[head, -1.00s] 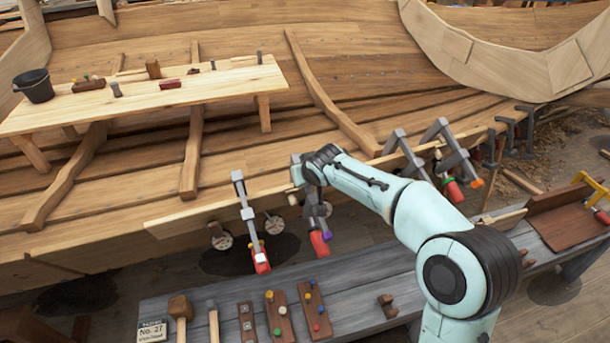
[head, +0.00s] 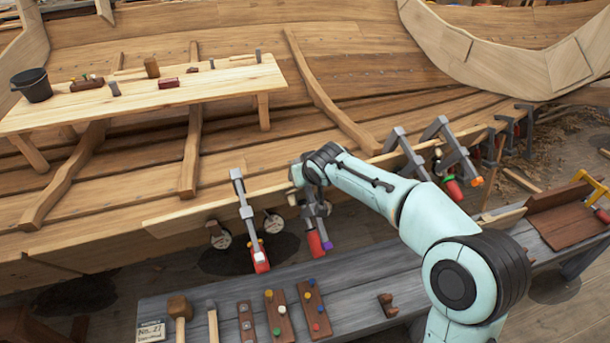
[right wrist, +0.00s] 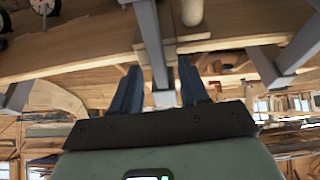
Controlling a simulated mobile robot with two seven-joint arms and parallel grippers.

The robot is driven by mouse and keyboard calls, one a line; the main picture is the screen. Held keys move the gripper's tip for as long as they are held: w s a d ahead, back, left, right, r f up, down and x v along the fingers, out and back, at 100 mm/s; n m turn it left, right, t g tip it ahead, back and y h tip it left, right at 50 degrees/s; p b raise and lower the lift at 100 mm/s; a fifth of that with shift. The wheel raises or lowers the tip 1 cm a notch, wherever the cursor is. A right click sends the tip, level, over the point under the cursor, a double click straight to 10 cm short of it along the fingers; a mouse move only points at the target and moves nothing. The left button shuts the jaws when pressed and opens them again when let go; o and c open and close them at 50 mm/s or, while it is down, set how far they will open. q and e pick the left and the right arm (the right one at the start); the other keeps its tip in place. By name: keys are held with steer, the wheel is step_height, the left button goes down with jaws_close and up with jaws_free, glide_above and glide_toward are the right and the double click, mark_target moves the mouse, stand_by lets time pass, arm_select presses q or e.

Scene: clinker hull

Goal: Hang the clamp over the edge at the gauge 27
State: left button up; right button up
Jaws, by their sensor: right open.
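My right gripper (head: 302,178) is at the lower plank edge of the hull, and its blue-grey fingers (right wrist: 161,92) stand apart in the right wrist view. A grey clamp with a red handle and a purple tip (head: 316,243) hangs below it at the edge. A grey bar of a clamp (right wrist: 150,40) runs down between the fingers; I cannot tell if they touch it. Round dial gauges (head: 220,238) hang under the edge, their numbers unreadable. A card reading No. 27 (head: 150,331) lies on the grey bench. My left gripper is not in view.
Another clamp (head: 244,215) hangs just left of my gripper. Clamps (head: 405,155) also hang on the edge to the right. The grey bench (head: 350,300) below holds mallets and boards with coloured pegs. A light plank table (head: 190,95) stands inside the hull.

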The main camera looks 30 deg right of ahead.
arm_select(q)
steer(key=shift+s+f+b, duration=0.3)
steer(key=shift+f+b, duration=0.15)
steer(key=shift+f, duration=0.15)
arm_select(e)
steer(key=v, duration=1.2)
steer(key=shift+s+r, duration=0.25)
steer(key=shift+r, duration=0.1)
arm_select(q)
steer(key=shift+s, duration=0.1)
arm_select(e)
steer(key=shift+a, duration=0.1)
